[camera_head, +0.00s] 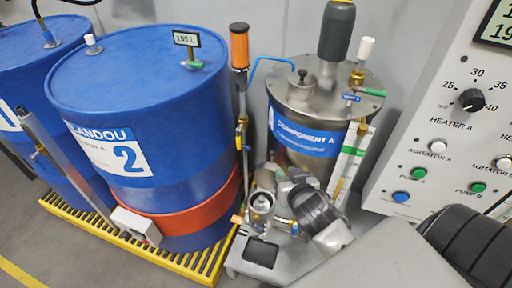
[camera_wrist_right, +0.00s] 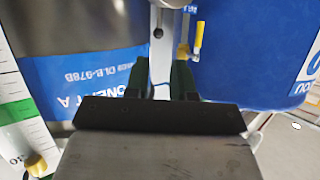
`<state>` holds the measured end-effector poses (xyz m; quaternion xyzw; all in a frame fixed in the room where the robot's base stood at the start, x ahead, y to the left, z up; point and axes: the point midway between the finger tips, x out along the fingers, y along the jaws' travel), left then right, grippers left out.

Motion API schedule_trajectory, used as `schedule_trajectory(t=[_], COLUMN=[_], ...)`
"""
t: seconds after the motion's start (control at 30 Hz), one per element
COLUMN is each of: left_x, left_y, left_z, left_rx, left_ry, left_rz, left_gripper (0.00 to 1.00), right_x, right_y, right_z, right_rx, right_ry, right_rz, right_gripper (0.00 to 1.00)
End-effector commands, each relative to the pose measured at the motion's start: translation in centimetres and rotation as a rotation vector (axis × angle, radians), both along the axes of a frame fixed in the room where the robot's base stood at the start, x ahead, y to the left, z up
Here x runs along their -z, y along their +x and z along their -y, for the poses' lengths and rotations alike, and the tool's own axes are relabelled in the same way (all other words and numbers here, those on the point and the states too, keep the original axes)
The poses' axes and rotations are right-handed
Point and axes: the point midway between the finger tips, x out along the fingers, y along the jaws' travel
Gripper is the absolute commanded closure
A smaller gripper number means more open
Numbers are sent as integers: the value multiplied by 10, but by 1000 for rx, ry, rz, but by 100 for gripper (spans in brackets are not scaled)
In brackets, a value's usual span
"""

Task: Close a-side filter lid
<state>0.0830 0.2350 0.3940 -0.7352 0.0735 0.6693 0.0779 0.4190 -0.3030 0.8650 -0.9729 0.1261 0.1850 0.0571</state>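A small silver round fitting (camera_head: 261,202) that looks like the A-side filter sits low between the blue drum and the steel Component A tank (camera_head: 310,90) in the head view. I cannot make out its lid or whether it is open. My right gripper (camera_head: 275,178) is just behind and beside this fitting, partly hidden by its own wrist. In the right wrist view my right gripper (camera_wrist_right: 160,80) shows two dark fingers apart, with a gap between them and no held object visible. A grey post shows beyond the gap. My left gripper is not in view.
Blue drums (camera_head: 140,100) stand on a yellow grating (camera_head: 65,212) at left. A control panel (camera_head: 450,130) with knobs and buttons stands at right. Thin pipes and an orange-topped cylinder (camera_head: 239,45) rise close by. A yellow valve handle (camera_wrist_right: 197,38) shows near the fingers.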

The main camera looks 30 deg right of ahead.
Motion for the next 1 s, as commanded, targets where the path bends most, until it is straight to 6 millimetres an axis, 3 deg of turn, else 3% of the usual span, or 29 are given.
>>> schedule_trajectory(t=[0.17, 0.6, 1.0], left_x=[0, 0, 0], left_y=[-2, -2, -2], left_z=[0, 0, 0], left_rx=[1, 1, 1], left_ry=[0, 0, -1], left_rz=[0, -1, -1], left_gripper=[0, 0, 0], right_x=[4, 34, 41], right_y=[12, 81, 96], right_z=[6, 23, 27], right_rx=[9, 7, 7], right_ry=[3, 2, 2], right_rz=[-8, -8, -7], right_gripper=[76, 76, 76])
